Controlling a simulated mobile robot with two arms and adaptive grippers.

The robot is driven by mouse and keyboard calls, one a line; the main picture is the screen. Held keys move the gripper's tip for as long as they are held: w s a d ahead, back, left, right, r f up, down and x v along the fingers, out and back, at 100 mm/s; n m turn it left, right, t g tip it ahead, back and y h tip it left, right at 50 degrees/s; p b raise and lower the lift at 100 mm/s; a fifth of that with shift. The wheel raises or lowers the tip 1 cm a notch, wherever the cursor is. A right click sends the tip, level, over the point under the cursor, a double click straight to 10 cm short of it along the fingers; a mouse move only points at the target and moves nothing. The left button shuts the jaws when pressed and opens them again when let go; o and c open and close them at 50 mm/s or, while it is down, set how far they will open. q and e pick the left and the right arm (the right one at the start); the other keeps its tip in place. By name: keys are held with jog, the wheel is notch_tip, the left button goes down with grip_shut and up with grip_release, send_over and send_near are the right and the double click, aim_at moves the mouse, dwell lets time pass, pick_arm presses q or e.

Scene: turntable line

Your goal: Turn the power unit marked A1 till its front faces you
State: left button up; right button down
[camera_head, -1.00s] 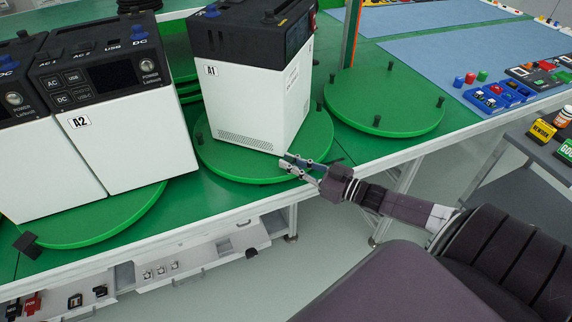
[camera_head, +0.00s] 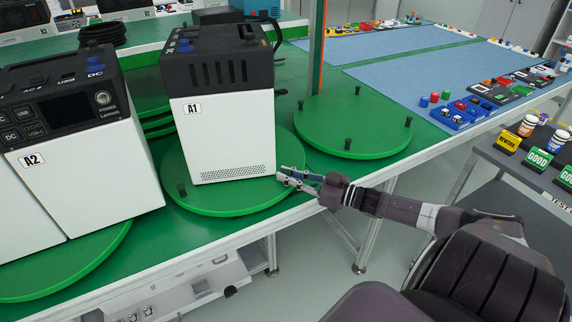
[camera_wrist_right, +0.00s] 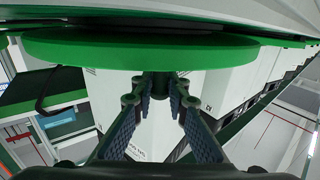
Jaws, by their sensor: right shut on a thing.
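The power unit marked A1 (camera_head: 228,130), a white box with a dark top, stands upright on a green turntable (camera_head: 225,205). Its A1-labelled side, with dark slots above and a fine grille below, faces me; its screen is out of sight. My right gripper (camera_head: 287,174) is at the turntable's right rim, beside the unit's lower right corner. In the right wrist view its fingers (camera_wrist_right: 158,100) close around a dark peg (camera_wrist_right: 158,84) at the green disc (camera_wrist_right: 140,50). My left gripper is not in view.
The power unit marked A2 (camera_head: 85,175) stands close on the left, on another green turntable (camera_head: 70,265). An empty turntable (camera_head: 350,130) with dark pegs is on the right. A post (camera_head: 317,50) rises behind. A grey side table (camera_head: 500,160) with small boxes is at right.

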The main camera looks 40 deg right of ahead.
jog(key=shift+d+r, duration=0.1)
jog(key=shift+r, duration=0.05)
jog(key=c, duration=2.2)
grip_release()
jog(key=v, duration=1.1)
jog(key=shift+s, duration=0.4)
jog(key=shift+d, duration=0.1)
